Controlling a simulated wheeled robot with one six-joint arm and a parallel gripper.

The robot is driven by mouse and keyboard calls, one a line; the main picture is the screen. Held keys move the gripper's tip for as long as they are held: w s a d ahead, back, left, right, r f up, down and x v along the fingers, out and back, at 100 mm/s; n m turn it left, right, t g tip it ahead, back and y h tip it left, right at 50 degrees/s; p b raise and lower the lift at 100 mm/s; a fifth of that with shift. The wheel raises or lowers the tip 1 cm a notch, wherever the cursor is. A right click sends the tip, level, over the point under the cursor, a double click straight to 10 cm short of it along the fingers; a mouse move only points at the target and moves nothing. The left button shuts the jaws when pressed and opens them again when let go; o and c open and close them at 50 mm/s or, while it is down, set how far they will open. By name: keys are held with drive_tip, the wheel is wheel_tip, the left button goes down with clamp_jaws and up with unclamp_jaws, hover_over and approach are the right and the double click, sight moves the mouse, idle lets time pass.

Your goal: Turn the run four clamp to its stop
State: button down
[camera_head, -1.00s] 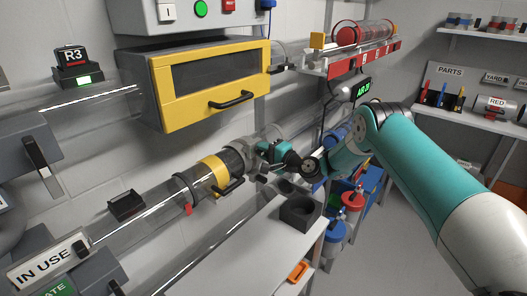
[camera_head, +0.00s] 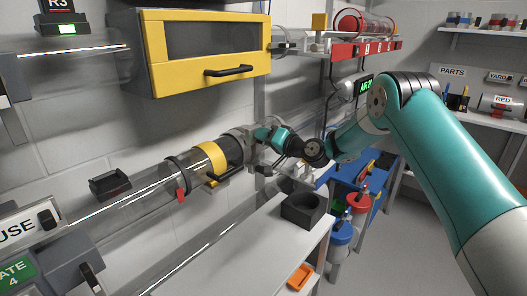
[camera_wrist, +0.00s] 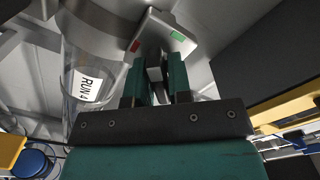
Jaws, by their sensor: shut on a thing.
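The run four tube (camera_head: 150,205) is clear and slants up to the right; its "RUN 4" label (camera_wrist: 87,87) shows in the wrist view. At its right end, past a black and yellow band, is a grey clamp (camera_head: 240,133). My gripper (camera_head: 259,133) is at this clamp. In the wrist view my gripper (camera_wrist: 156,72) has its teal fingers shut on the grey clamp handle (camera_wrist: 155,70). Just beyond the fingertips, a pale plate carries a red mark (camera_wrist: 135,45) and a green mark (camera_wrist: 177,36). The fingers hide much of the handle.
A yellow-framed cabinet (camera_head: 205,50) hangs above the tube. A white bench (camera_head: 235,245) below holds a black block with a round recess (camera_head: 303,208) and an orange item (camera_head: 300,276). A blue cart (camera_head: 350,190) with red and blue containers stands behind the bench.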

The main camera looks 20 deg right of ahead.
drive_tip(key=n+b, duration=0.3)
drive_tip(key=b, duration=0.2)
drive_tip(key=f+n+b, duration=0.1)
drive_tip(key=n+b, duration=0.2)
drive_tip(key=b, duration=0.2)
drive_tip(key=n+b, duration=0.1)
drive_tip(key=b, duration=0.1)
drive_tip(key=n+b, duration=0.2)
drive_tip(key=shift+r+b, duration=0.25)
drive_tip(key=shift+b, duration=0.1)
drive_tip(key=shift+r+n, duration=0.1)
drive_tip(key=shift+n, duration=0.2)
drive_tip(key=c, duration=1.1)
unclamp_jaws()
drive_tip(key=shift+r, duration=0.1)
drive_tip(key=shift+c, duration=0.2)
drive_tip(key=shift+s+d, duration=0.1)
drive_tip(key=shift+d, duration=0.05)
drive_tip(key=b+v, duration=0.2)
drive_tip(key=v, duration=1.5)
drive_tip(key=shift+s, duration=0.1)
